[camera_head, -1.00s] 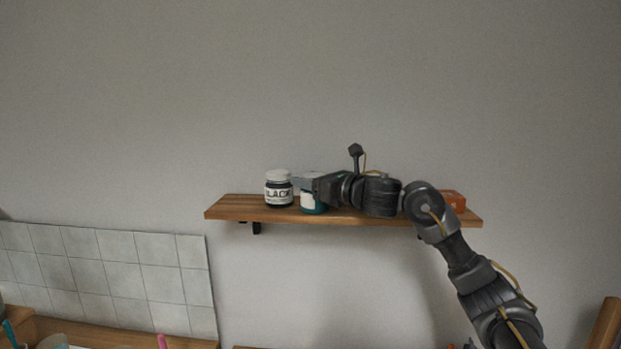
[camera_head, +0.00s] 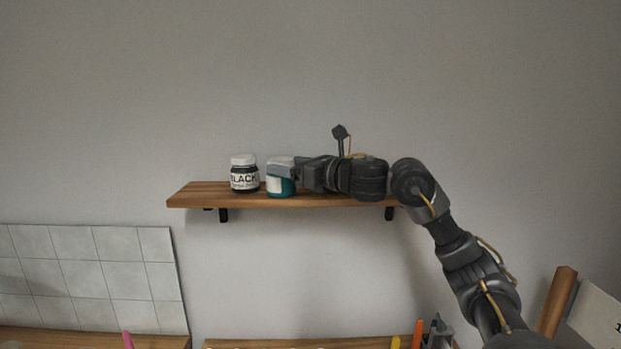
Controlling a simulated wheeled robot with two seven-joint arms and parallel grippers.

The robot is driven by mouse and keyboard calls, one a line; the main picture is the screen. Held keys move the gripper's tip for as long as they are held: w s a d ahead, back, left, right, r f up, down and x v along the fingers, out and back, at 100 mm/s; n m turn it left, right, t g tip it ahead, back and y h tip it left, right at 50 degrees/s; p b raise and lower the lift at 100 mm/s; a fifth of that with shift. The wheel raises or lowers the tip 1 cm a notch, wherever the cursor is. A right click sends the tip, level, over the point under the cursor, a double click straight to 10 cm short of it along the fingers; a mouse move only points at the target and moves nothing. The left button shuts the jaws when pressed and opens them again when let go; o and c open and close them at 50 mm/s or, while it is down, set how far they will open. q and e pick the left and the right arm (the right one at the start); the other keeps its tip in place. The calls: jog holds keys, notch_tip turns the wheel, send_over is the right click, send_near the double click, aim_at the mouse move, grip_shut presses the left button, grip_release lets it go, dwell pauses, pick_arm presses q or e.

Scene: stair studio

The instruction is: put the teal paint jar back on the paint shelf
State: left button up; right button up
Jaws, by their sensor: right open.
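The teal paint jar (camera_head: 281,186) has a white lid and a pale label. It stands upright on the wooden paint shelf (camera_head: 190,196), just right of the black paint jar (camera_head: 244,175), with a small gap between them. My right gripper (camera_head: 296,172) is open at the right side of the teal jar, and its fingers cover part of the jar's right edge. I cannot tell whether they touch it. My right arm hides much of the shelf's right half. My left gripper is not in view.
The left end of the shelf is bare. Pale tiles (camera_head: 90,275) cover the wall at lower left. Below, a wooden surface (camera_head: 300,343) holds several upright coloured items, including an orange one (camera_head: 418,333). A wooden post (camera_head: 556,302) leans at lower right.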

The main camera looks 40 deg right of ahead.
jog(key=b+v, duration=0.2)
jog(key=v, duration=0.5)
jog(key=shift+s, duration=0.2)
jog(key=shift+r, duration=0.1)
